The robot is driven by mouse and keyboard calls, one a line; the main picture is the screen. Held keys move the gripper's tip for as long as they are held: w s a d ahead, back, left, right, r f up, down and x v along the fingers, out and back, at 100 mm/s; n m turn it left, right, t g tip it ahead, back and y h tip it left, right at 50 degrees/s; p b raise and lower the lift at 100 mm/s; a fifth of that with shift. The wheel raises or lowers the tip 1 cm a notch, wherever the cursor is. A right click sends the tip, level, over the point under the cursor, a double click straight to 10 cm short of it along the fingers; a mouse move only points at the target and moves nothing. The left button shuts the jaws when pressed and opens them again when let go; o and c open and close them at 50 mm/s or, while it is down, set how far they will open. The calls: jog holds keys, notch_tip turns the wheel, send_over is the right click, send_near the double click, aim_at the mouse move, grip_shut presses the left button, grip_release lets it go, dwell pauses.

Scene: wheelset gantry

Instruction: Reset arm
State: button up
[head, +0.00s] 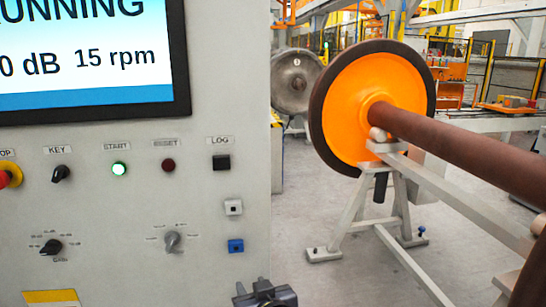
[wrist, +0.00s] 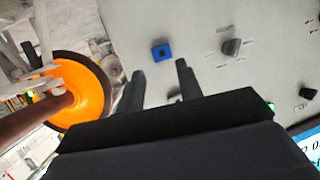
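My gripper (head: 265,293) shows at the bottom edge of the head view, in front of the lower right part of the grey control panel (head: 120,215). In the wrist view my gripper (wrist: 160,68) has its two dark fingers apart, with nothing held between them. Most of my arm is out of the head view.
The panel has a screen (head: 85,55) reading 15 rpm, a lit green START button (head: 119,169), a dark red RESET button (head: 168,165), a black LOG button (head: 221,162) and knobs. To the right, an orange wheel (head: 350,105) and brown axle (head: 455,145) rest on a stand (head: 345,220).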

jog(key=s+d+f+g+h, duration=0.2)
jog(key=s+d+f, duration=0.2)
jog(key=d, duration=0.3)
jog(key=s+d+f+g+h, duration=0.2)
jog(key=s+d+f, duration=0.2)
jog(key=s+d, duration=0.2)
jog(key=shift+s+d+f, duration=0.2)
jog(key=shift+d+f, duration=0.2)
jog(key=shift+d, duration=0.65)
jog(key=shift+d, duration=0.1)
